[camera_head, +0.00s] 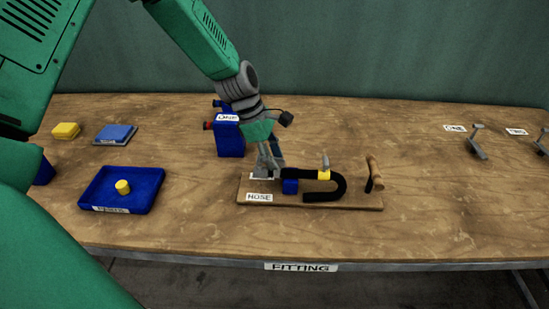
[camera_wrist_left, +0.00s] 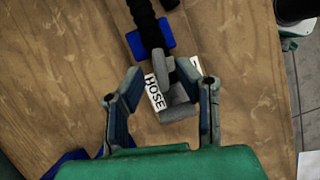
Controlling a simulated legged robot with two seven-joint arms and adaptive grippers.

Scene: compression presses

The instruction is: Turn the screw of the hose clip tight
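The black hose (camera_head: 338,192) bends in a U on a wooden board (camera_head: 225,196) with a HOSE label. A yellow band (camera_head: 323,176), which looks like the clip, sits around its upper run, with a grey upright piece (camera_head: 325,161), perhaps the screw, on top. A blue block (camera_head: 290,187) sits on the hose to the left. My left gripper (camera_head: 268,170) points down at the board's left end, left of the yellow band. In the left wrist view its fingers (camera_wrist_left: 162,70) are apart, either side of a grey fitting (camera_wrist_left: 177,108) at the hose end; contact is unclear.
A wooden handle (camera_head: 375,172) stands at the board's right end. A blue box (camera_head: 229,138) stands behind the gripper. A blue tray (camera_head: 145,203) with a yellow cylinder (camera_head: 122,187) lies left. Grey brackets (camera_head: 477,142) stand far right. The table right of the board is clear.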

